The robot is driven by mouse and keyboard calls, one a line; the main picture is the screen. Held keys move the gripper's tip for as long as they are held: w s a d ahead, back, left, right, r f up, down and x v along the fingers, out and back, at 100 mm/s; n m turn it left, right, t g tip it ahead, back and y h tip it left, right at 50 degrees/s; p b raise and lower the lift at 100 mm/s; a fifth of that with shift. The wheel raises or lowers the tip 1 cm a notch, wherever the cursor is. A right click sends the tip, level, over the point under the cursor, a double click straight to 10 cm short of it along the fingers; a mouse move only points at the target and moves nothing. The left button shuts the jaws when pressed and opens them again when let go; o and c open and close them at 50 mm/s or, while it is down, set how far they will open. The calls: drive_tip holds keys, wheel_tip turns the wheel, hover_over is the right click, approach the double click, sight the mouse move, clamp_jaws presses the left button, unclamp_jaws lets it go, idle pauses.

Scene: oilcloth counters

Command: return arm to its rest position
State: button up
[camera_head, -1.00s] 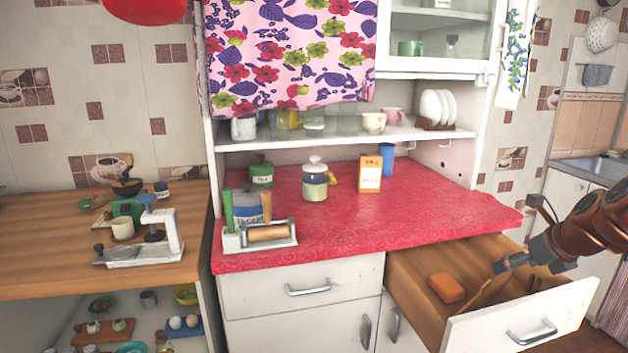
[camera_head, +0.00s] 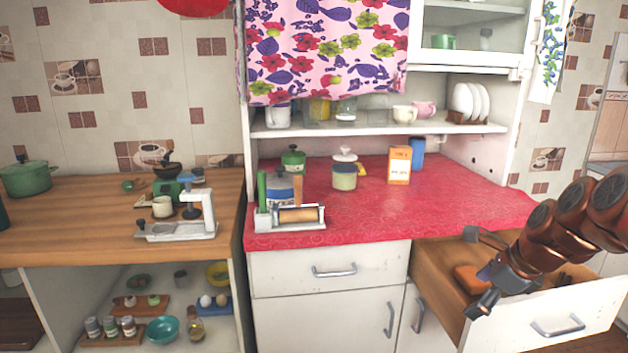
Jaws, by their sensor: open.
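My copper-coloured arm comes in from the right edge. My gripper (camera_head: 474,270) is at its end, over the left part of the open drawer (camera_head: 585,305). The arm hides much of the drawer's inside. An orange block (camera_head: 468,278) lies in the drawer, partly covered by the gripper.
A wooden counter (camera_head: 80,235) with a white grinder (camera_head: 195,215) is at left.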

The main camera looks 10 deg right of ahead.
drive_tip(key=s+a+f+n+g+b, duration=0.2)
drive_tip(key=s+a+f+n, duration=0.25)
drive_tip(key=a+n, duration=0.3)
drive_tip(key=s+a+f+n+g+b, duration=0.2)
drive_tip(key=s+a+f+n, duration=0.3)
drive_tip(key=a, duration=0.4)
drive_tip(key=s+a+f+n+g+h+b, duration=0.1)
drive_tip(key=s+a+f+n+g+b, duration=0.2)
drive_tip(key=s+n, duration=0.4)
drive_tip(key=s+a+f+n+g+h, duration=0.1)
drive_tip(key=s+a+f+n, duration=0.2)
drive_tip(key=s+f+n, duration=0.35)
wheel_tip(320, 180, up, 25)
drive_tip(key=s+t+p, duration=0.1)
drive_tip(key=s+p, duration=0.1)
drive_tip(key=p, duration=2.1)
drive_tip(key=shift+d+r+n, duration=0.15)
drive_tip(key=shift+d+n, duration=0.1)
drive_tip(key=shift+n, duration=0.05)
